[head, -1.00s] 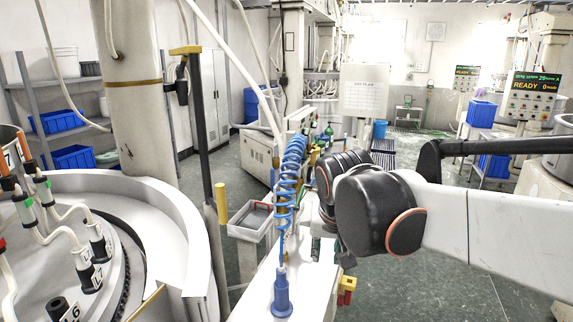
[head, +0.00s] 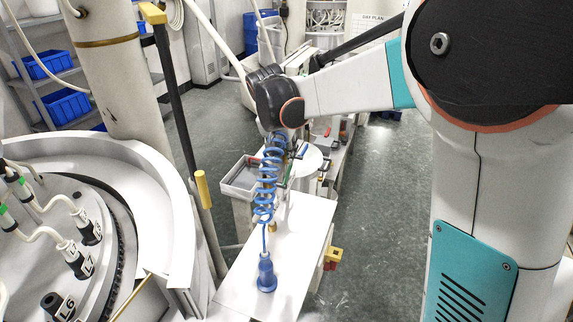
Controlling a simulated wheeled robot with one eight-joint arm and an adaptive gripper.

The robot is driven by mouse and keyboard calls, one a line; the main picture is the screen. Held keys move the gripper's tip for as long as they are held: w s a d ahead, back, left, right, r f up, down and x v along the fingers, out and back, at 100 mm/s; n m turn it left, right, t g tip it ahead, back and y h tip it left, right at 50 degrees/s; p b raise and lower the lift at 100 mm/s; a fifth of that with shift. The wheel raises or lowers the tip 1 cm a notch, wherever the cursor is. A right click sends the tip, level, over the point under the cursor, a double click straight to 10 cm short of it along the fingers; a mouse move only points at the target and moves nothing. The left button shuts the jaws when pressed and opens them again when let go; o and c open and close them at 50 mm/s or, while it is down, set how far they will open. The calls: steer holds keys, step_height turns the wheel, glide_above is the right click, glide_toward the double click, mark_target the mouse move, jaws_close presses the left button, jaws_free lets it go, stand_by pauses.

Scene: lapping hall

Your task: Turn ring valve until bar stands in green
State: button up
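I cannot make out a ring valve or a gauge with a green zone in the head view. A blue coiled hose (head: 268,185) rises from a blue fitting (head: 266,274) on a white bench top (head: 300,235). My arm reaches from the right, and its dark wrist end is above and behind the top of the coil. No gripper fingers can be made out there; the wrist and coil cover that spot.
A round machine (head: 150,185) with white hoses and labelled black fittings (head: 80,265) fills the left. A dark post (head: 175,100) with a yellow grip (head: 201,188) stands beside it. A grey tray (head: 242,180) sits behind the bench. Open floor (head: 365,220) lies right of the bench.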

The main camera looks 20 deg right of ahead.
mark_target(289, 168)
steer(key=x, duration=1)
steer(key=shift+p, duration=0.4)
jaws_close()
